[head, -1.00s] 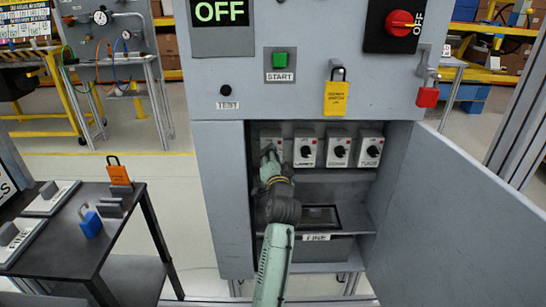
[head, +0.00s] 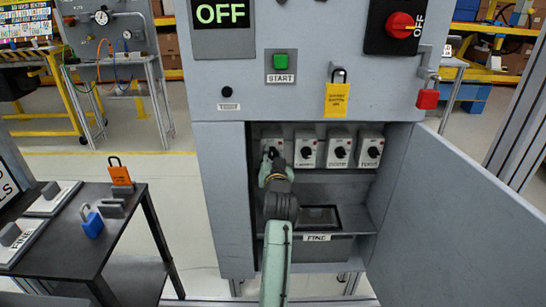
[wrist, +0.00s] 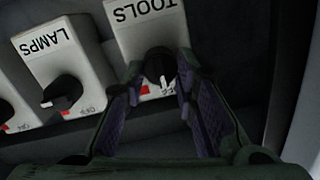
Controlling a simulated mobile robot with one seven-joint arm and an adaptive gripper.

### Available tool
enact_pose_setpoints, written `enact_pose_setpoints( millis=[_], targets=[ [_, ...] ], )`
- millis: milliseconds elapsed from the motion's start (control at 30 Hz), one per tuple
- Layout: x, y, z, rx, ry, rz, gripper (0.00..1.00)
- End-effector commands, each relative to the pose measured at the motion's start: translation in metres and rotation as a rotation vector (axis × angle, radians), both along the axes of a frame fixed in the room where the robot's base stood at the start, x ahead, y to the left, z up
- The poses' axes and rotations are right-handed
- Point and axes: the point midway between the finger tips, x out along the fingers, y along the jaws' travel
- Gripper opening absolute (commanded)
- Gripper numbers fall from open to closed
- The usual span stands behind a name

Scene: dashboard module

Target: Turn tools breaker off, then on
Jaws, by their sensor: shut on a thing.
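The tools breaker (wrist: 140,14) is a pale box labelled TOOLS with a black round knob (wrist: 158,64). In the wrist view the knob's white mark points down, near the red patch and the lettering at the box's edge; the labels appear inverted. My gripper (wrist: 160,78) has a finger on each side of the knob and is shut on it. In the head view the tools breaker (head: 267,133) is the leftmost of the row, partly hidden by my gripper (head: 271,158).
The lamps breaker (wrist: 60,65) is beside it, its knob pointing differently. More breakers (head: 340,150) stand to the right inside the grey cabinet (head: 222,190). The cabinet door (head: 450,200) is open at right. A shelf with a dark tray (head: 320,218) lies below.

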Motion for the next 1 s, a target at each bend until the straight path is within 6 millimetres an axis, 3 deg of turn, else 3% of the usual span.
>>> enact_pose_setpoints(
  millis=[467, 500, 800, 1000],
  targets=[
    [0.0, -0.0005, -0.0004, -0.019, 0.0, -0.001, 0.0],
    [0.0, -0.0005, -0.0004, -0.019, 0.0, -0.001, 0.27],
    [0.0, -0.0002, -0.0001, -0.017, 0.0, -0.001, 0.47],
    [0.0, -0.0001, 0.0, -0.017, 0.0, -0.001, 0.47]
  ],
)
